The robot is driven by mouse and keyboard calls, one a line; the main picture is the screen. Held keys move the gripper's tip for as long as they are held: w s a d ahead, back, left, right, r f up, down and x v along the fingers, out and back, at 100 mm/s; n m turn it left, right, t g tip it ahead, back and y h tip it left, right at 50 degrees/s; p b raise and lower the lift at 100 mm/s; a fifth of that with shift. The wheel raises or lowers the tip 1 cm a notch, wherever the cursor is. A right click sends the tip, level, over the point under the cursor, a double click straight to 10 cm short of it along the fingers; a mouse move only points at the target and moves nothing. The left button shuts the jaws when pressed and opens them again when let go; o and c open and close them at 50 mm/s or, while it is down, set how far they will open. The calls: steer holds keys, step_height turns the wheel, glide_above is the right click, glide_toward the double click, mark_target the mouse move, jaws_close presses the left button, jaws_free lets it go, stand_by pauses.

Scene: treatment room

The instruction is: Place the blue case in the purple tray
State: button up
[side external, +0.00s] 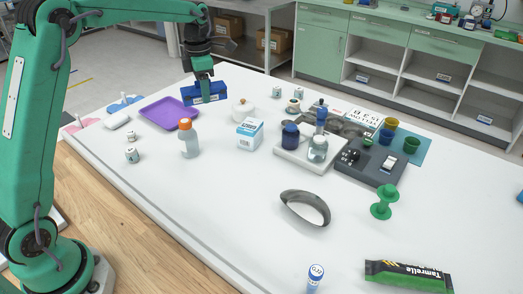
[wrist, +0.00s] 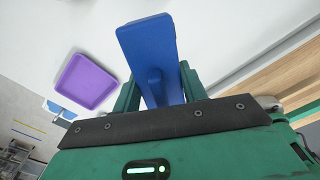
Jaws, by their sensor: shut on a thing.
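The blue case (side external: 204,94) is at the far side of the white table in the side view, beside the purple tray. My gripper (side external: 204,82) points down and is shut on it. In the wrist view the blue case (wrist: 150,50) sits between the two green fingers (wrist: 158,88) and extends away from them. The purple tray (side external: 169,113) lies flat on the table, just left of the case in the side view. It looks empty in the wrist view (wrist: 86,82). I cannot tell whether the case touches the table.
An orange-capped bottle (side external: 188,138) stands in front of the tray. A white round pot (side external: 242,111) and a white-blue box (side external: 249,132) stand right of the case. A white rounded item (side external: 117,121) and small labelled cubes (side external: 132,154) lie near the tray's left. The table's front middle is mostly clear.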

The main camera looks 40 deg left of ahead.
steer(key=a+f+n, duration=0.1)
steer(key=a+n, duration=0.5)
steer(key=a, duration=1)
steer(key=a+f, duration=0.5)
steer(key=f, duration=0.1)
steer(key=a+f, duration=0.6)
steer(key=shift+f, duration=2)
steer(key=shift+f, duration=0.35)
steer(key=o, duration=1)
steer(key=shift+c, duration=0.2)
steer(key=shift+r, duration=0.15)
